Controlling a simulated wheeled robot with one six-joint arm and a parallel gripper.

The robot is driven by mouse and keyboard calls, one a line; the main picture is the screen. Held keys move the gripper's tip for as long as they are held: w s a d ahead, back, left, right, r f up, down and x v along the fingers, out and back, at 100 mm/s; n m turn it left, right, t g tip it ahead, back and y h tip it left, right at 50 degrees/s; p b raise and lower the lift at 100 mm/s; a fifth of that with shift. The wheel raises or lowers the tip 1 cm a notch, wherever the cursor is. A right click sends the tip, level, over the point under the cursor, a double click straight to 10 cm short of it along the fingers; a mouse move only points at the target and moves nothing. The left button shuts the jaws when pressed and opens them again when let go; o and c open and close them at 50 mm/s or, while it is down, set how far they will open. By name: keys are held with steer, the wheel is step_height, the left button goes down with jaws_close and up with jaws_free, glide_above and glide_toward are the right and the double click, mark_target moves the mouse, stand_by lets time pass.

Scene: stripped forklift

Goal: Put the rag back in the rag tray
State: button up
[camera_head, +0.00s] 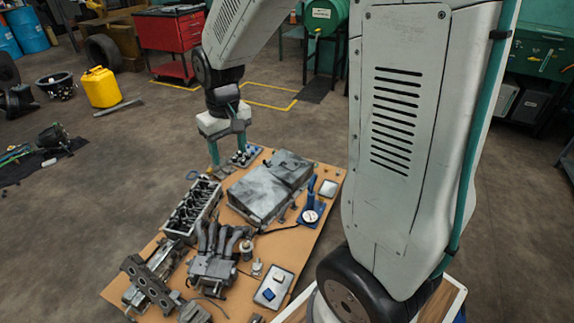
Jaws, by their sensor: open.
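My gripper (229,159) is at the far left end of the tan bench top (318,222). Its two teal fingers point down and stand apart, and I see nothing between them. A small tray-like piece with dark parts (247,155) is just to the right of the fingers. I cannot pick out the rag for certain. A light grey tray (284,277) lies near the front edge with a small blue item (268,294) and a whitish item on it; I cannot tell whether it is the rag tray. A smaller pale tray (328,188) lies at the right edge.
A large grey metal casing (270,185) fills the bench's middle. An engine block (194,206), a manifold (212,262) and a blue gauge tool (311,211) stand around it. My arm hides the right side. A yellow can (101,88) and red cabinet (172,32) stand behind.

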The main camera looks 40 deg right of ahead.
steer(key=s+a+r, duration=0.1)
steer(key=s+r, duration=0.4)
steer(key=s, duration=0.7)
steer(key=s+a+r, duration=0.2)
steer(key=s+r, duration=0.3)
steer(key=s, duration=0.7)
steer(key=shift+r, duration=0.3)
steer(key=shift+w, duration=0.1)
